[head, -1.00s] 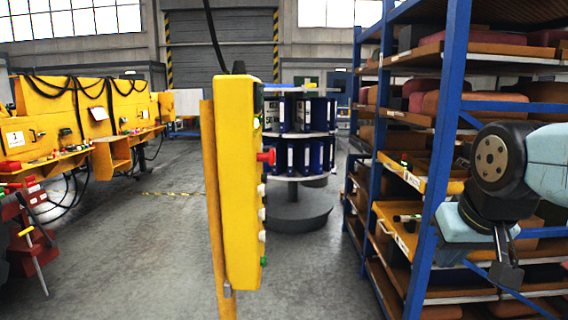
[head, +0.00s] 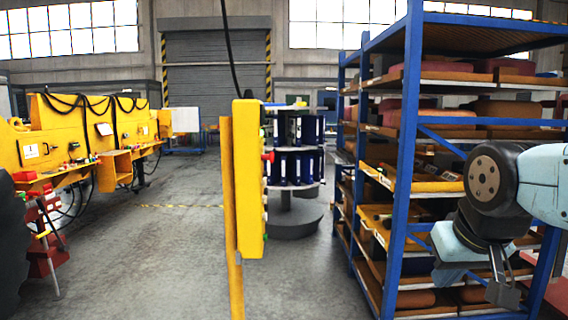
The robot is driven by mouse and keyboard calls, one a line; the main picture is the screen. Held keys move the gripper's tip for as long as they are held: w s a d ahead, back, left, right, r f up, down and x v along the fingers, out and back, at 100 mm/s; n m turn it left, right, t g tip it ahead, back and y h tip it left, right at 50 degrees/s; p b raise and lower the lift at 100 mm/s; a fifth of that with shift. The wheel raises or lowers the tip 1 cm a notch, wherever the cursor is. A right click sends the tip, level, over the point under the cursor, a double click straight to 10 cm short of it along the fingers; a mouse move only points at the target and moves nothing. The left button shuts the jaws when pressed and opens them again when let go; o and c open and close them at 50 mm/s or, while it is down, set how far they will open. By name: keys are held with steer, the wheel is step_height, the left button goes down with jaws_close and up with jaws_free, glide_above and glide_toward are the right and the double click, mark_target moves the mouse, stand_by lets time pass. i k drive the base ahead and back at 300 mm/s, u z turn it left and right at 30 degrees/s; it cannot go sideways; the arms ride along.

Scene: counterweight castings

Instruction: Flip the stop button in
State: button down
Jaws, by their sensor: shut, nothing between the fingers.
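A tall yellow control box (head: 247,180) hangs on a yellow post (head: 230,215) in the middle of the head view, seen nearly edge-on. A red stop button (head: 268,157) sticks out from its right side, at upper middle height. Smaller white and green buttons sit below it along the same side; their faces are turned away from me. My gripper (head: 503,292) is at the lower right, pointing down, shut and empty. It is well apart from the box, in front of the shelf rack.
A blue rack (head: 402,165) with loaded shelves stands on the right, close to my arm. A round stand of blue binders (head: 297,165) is behind the box. Yellow machines (head: 85,140) line the left. Grey floor (head: 160,260) is open between them and the post.

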mark_target(271, 157)
steer(key=u, duration=0.25)
steer(key=i, duration=0.95)
steer(key=z, duration=0.05)
